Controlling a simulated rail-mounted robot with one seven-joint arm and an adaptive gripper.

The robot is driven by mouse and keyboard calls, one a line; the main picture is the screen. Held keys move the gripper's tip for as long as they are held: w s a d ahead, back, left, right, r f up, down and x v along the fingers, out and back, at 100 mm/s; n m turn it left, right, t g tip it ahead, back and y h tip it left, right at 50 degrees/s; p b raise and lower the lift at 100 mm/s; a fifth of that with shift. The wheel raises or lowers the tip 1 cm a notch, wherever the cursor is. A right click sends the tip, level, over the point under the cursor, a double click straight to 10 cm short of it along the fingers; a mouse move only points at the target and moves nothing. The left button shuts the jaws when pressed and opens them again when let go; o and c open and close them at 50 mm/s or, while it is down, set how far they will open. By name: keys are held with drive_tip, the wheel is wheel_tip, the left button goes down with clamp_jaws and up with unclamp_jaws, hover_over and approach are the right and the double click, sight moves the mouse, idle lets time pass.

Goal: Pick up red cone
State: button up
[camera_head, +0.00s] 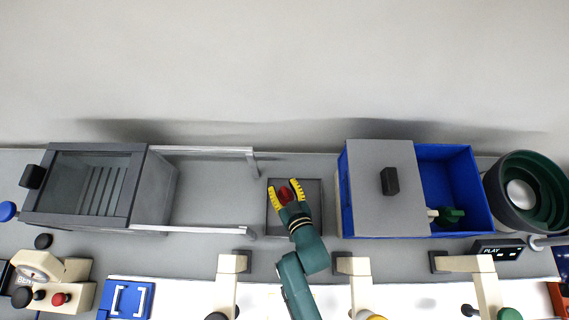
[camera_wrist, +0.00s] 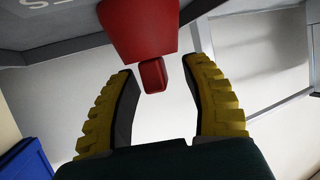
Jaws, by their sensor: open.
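The red cone (camera_head: 286,195) is in or over the shallow grey square recess (camera_head: 312,225) in the middle of the bench. In the wrist view the red cone (camera_wrist: 140,30) shows as a wide red body at the top edge, with a smaller red block below it. My gripper (camera_head: 285,185) has its two yellow fingers spread on either side of the red cone. In the wrist view my gripper (camera_wrist: 158,66) is open, with the small red block between the fingertips and visible gaps to both fingers. The upper part of the cone is cut off there.
Left of the recess are a grey glass-topped box (camera_head: 162,190) and metal rails (camera_head: 200,150). Right of it is a blue bin (camera_head: 455,170) with a grey lid (camera_head: 365,200) and a green part (camera_head: 450,215) inside. A dark green bowl feeder (camera_head: 550,190) stands far right.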

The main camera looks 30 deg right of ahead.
drive_tip(key=shift+f, duration=0.1)
clamp_jaws()
idle(0.4)
